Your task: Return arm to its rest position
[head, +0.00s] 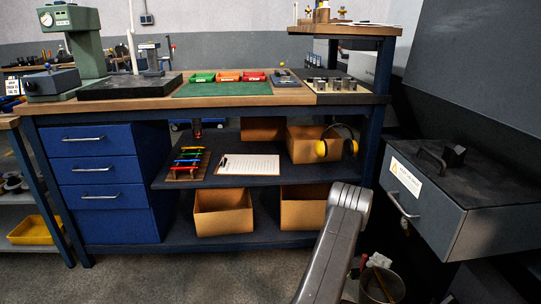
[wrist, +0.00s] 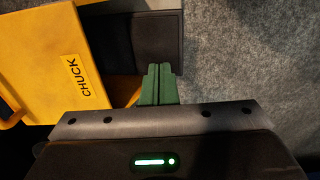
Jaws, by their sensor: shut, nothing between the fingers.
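My gripper (wrist: 157,82) shows in the wrist view, with its two green fingers pressed together and nothing between them. It is near a yellow panel (wrist: 45,55) labelled CHUCK, whose handle is at the left edge. The fingertips overlap the lower edge of a dark recess or panel (wrist: 133,40) in the picture; I cannot tell whether they touch it. In the head view a grey link of my arm rises at the bottom middle, and my gripper is hidden there.
A workbench (head: 185,101) with blue drawers (head: 97,168) stands ahead. Cardboard boxes (head: 223,212) and a clipboard (head: 248,165) are on its shelves. A grey cabinet (head: 480,218) stands at right, a bin (head: 383,284) at lower right. Floor at lower left is clear.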

